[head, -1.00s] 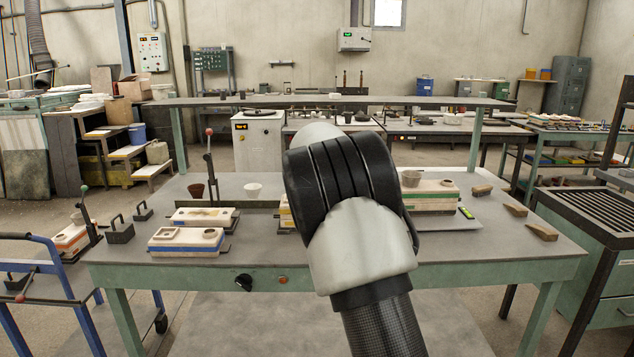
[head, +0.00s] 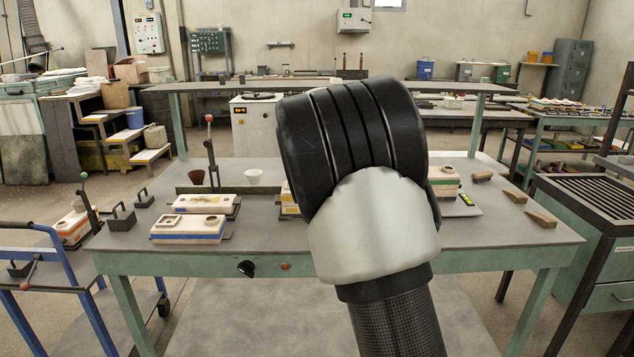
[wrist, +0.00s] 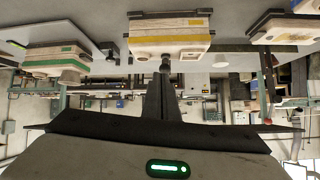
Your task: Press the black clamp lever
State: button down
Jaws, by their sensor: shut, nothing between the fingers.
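My gripper (wrist: 162,82) shows in the wrist view, where the scene appears upside down. Its dark fingers are shut and empty. A dark round knob (wrist: 165,66) shows right at the fingertips; it looks like the black clamp lever's end, but I cannot tell whether the fingers touch it. In the head view my arm hides the gripper and most of this middle mould.
A red-tipped lever (head: 209,150) stands at the table's left, near a brown cup (head: 196,177) and a white cup (head: 253,176). A blue-striped mould (head: 187,229) lies in front. A green-striped mould (head: 444,182) and wooden handles (head: 541,218) are at the right.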

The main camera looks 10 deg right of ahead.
jog(key=s, duration=0.3)
jog(key=s+a+f, duration=0.1)
jog(key=shift+s, duration=0.35)
jog(key=s+a+f+n+g+y, duration=0.1)
jog(key=s+a+n+g, duration=0.1)
jog(key=s, duration=1.9)
jog(key=s+a+n+g+y, duration=0.2)
jog(key=s+n+g, duration=0.1)
jog(key=s, duration=1.8)
notch_tip(320, 180, up, 22)
jog(key=s+p, duration=0.1)
jog(key=p, duration=2.1)
jog(key=shift+d, duration=0.15)
jog(key=shift+s, duration=0.1)
